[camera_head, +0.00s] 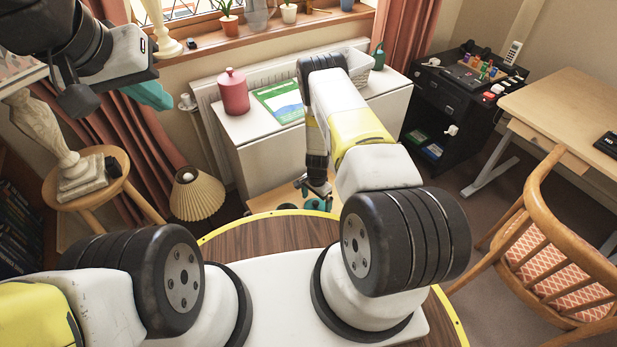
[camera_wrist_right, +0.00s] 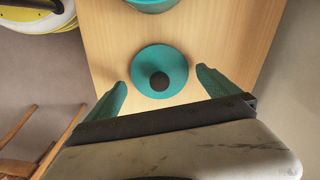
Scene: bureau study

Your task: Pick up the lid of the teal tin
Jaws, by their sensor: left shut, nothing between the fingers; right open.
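The lid (camera_wrist_right: 159,64) is a round teal disc with a dark round knob (camera_wrist_right: 159,81), lying flat on a pale wooden top. The teal tin (camera_wrist_right: 152,4) is cut off by the upper edge of the right wrist view, just beyond the lid and apart from it. My right gripper (camera_wrist_right: 160,83) is open above the lid, its teal fingers on either side of the knob and not touching it. In the head view small teal parts show below that gripper, mostly hidden. My left gripper (camera_head: 150,94) is shut and empty, raised at the upper left.
The pale wooden top (camera_wrist_right: 226,30) is otherwise bare around the lid. Behind it stands a white cabinet (camera_head: 262,138) with a red canister (camera_head: 233,92) and a green booklet (camera_head: 280,101). A pleated lamp (camera_head: 196,196) stands left, a wooden chair (camera_head: 560,230) right.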

